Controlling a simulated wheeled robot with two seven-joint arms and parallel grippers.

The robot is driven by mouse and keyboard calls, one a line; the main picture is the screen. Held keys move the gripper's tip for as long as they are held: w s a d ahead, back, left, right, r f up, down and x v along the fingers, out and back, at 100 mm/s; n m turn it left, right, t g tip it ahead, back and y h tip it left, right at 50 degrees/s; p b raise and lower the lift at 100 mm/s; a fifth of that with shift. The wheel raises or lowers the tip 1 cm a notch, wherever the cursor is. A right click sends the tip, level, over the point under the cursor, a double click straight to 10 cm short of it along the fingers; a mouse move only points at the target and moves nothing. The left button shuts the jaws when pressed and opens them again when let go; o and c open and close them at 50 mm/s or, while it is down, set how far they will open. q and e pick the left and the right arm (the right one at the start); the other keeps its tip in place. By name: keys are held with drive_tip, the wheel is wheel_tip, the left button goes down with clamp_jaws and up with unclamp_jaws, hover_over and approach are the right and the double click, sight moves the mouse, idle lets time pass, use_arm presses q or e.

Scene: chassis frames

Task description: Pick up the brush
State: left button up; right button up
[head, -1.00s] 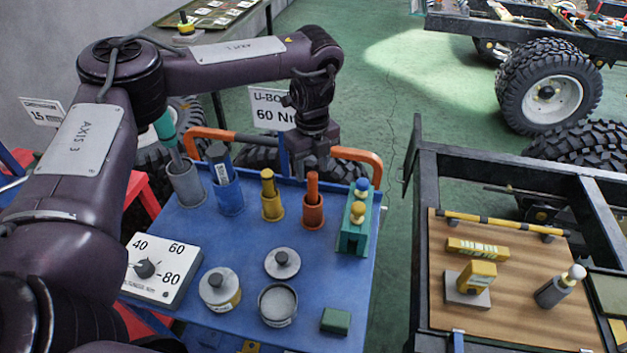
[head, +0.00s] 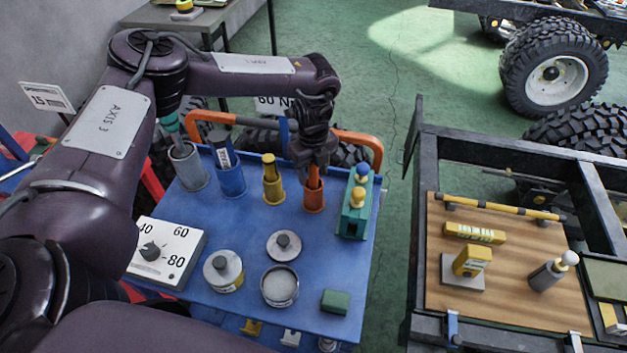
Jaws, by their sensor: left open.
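Several cups with upright tools stand in a row on the blue cart top (head: 225,225). An orange handle, which may be the brush (head: 314,178), stands in the orange cup (head: 314,199); its lower end is hidden in the cup. No bristles are visible, so I cannot tell for certain which tool is the brush. My left gripper (head: 314,162) is open and points down at the orange handle, with its fingers around or just in front of the handle's upper part. My right gripper is not in view.
Near the orange cup are a yellow cup (head: 273,190) and a green holder (head: 355,215) with yellow and blue knobs. An orange rail (head: 362,142) runs behind. Tins (head: 279,286) and a dial box (head: 165,254) sit in front. A wooden board (head: 500,270) lies on the right frame.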

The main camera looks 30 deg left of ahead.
use_arm(q)
drive_tip(key=c, duration=0.4)
clamp_jaws()
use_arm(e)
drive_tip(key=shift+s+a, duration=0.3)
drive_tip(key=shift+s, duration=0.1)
use_arm(q)
drive_tip(key=shift+r, duration=0.1)
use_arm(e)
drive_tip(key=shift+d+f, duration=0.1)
